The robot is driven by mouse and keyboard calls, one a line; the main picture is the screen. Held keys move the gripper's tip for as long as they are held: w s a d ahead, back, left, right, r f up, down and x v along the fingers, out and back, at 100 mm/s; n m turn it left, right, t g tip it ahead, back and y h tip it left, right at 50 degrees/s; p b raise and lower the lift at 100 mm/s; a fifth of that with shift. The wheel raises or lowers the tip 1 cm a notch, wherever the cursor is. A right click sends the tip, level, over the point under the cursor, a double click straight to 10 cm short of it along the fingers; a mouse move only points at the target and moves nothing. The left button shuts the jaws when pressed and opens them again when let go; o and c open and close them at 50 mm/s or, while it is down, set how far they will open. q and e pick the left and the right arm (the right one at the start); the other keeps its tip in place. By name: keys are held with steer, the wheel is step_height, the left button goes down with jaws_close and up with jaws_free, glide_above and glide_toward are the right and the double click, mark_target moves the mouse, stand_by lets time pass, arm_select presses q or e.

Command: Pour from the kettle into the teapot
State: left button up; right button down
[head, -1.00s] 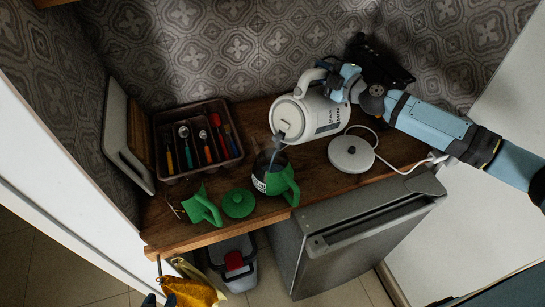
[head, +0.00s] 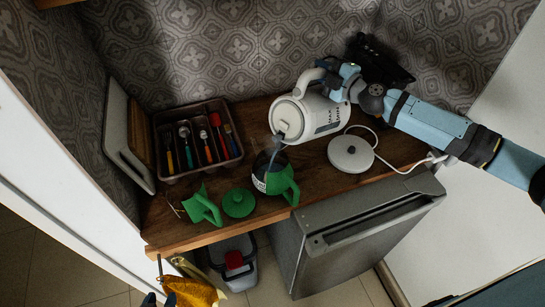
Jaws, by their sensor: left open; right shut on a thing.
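The white kettle (head: 325,115) is tilted, with its spout down over the teapot. My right gripper (head: 336,76) is shut on the kettle's handle. A thin bluish stream runs from the spout into the open teapot (head: 274,182), a glass pot with a green handle standing on the wooden counter. How full it is, I cannot tell. A round green lid (head: 238,203) lies on the counter to its left.
The round white kettle base (head: 351,154) and its cord lie right of the teapot. A green jug (head: 203,208) stands near the front edge. A cutlery tray (head: 165,170) sits behind.

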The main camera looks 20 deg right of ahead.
steer(key=shift+s+a+r+n+p, duration=0.15)
steer(key=shift+a+r+n+p, duration=0.2)
steer(key=shift+r, duration=0.15)
stand_by(1.2)
